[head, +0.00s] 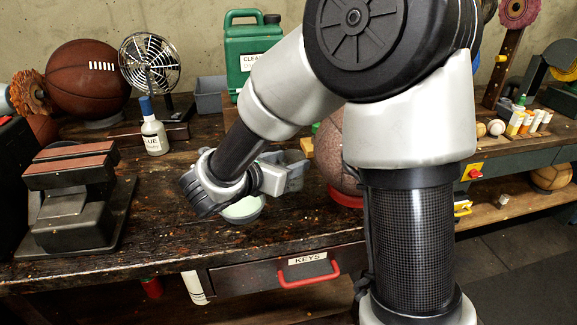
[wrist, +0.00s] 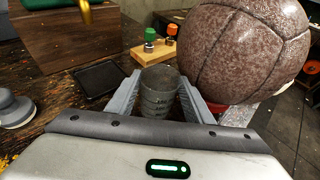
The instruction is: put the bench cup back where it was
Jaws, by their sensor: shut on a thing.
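The bench cup (wrist: 159,92) is a grey, worn cup with ring marks, seen from above and behind in the wrist view. My gripper (wrist: 160,98) is shut on it, with one pale grey finger on each side. In the head view my gripper (head: 288,168) is over the middle of the workbench (head: 150,215), left of the large brown ball. The cup cannot be made out clearly there. A dark square pad (wrist: 103,79) lies on the bench left of the cup in the wrist view. I cannot tell whether the cup's base touches the bench.
A large leather ball (wrist: 250,45) on a red ring is close right of the cup. A wooden block with green and orange knobs (wrist: 153,52) stands behind it. A pale green dish (head: 243,210) sits below my wrist.

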